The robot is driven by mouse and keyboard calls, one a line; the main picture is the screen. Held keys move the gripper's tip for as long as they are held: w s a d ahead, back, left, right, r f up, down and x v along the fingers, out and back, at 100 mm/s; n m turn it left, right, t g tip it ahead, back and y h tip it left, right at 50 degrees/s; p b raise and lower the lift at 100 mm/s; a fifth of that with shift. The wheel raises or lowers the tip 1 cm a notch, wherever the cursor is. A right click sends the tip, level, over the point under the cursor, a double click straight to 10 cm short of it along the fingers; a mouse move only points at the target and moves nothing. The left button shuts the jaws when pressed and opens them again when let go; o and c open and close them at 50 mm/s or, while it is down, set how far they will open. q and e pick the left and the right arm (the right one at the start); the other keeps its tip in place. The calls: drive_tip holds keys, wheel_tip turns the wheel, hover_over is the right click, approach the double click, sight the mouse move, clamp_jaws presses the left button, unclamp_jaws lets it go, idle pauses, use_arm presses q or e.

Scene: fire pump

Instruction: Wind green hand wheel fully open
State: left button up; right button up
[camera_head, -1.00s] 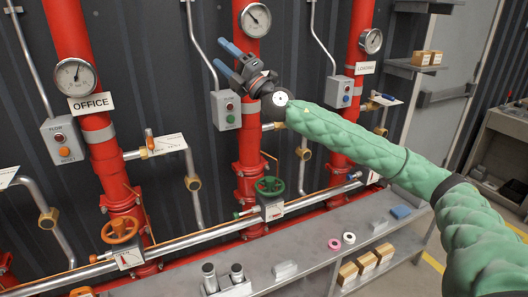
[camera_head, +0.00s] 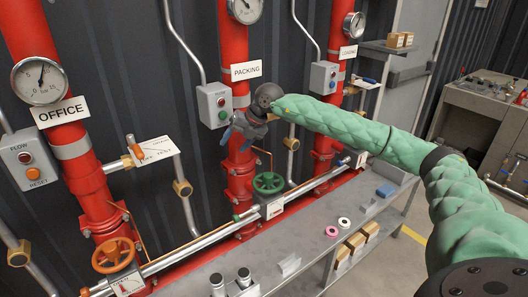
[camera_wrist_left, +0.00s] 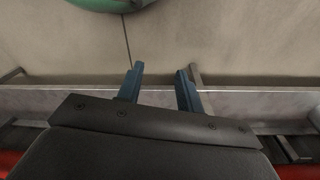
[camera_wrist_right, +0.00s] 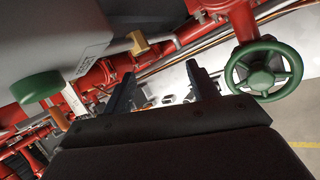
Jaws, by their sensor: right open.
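The green hand wheel (camera_head: 268,183) sits on a valve of the horizontal pipe, at the foot of the middle red riser below the PACKING sign. My right gripper (camera_head: 232,132) is in front of that riser, above and slightly left of the wheel and apart from it. In the right wrist view the green hand wheel (camera_wrist_right: 264,70) shows whole, right of the gripper's open, empty fingers (camera_wrist_right: 160,78). My left gripper (camera_wrist_left: 158,73) shows only in its wrist view, open with nothing between its fingers.
A grey box with red and green buttons (camera_head: 215,105) is close left of the right gripper. An orange hand wheel (camera_head: 113,256) is at the lower left. A grey bench (camera_head: 330,243) with small parts runs below the pipe.

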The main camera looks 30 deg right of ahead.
drive_tip(key=s+d+f+m+g+h, duration=0.1)
drive_tip(key=s+d+f+g+h, duration=0.1)
drive_tip(key=d+f+h, duration=0.15)
drive_tip(key=m+g+h, duration=0.2)
hover_over(268, 175)
drive_tip(key=shift+w+r+y, duration=0.1)
drive_tip(key=shift+w+y, duration=0.1)
drive_tip(key=shift+y, duration=0.05)
drive_tip(key=shift+s+d+m+g, duration=0.15)
drive_tip(key=shift+s+m+g, duration=0.15)
drive_tip(key=shift+m, duration=0.2)
drive_tip(key=shift+w+m, duration=0.2)
drive_tip(key=shift+m, duration=0.1)
wheel_tip(268, 175, down, 6)
drive_tip(key=p, duration=0.2)
drive_tip(key=shift+f+p, duration=0.2)
drive_tip(key=shift+p, duration=0.1)
use_arm(q)
wheel_tip(268, 175, down, 8)
drive_tip(key=a+t, duration=0.1)
drive_tip(key=shift+a+f+t, duration=0.25)
drive_tip(key=shift+a+t, duration=0.05)
drive_tip(key=shift+a, duration=0.1)
use_arm(e)
drive_tip(key=shift+f, duration=0.75)
use_arm(q)
drive_tip(key=shift+w, duration=0.1)
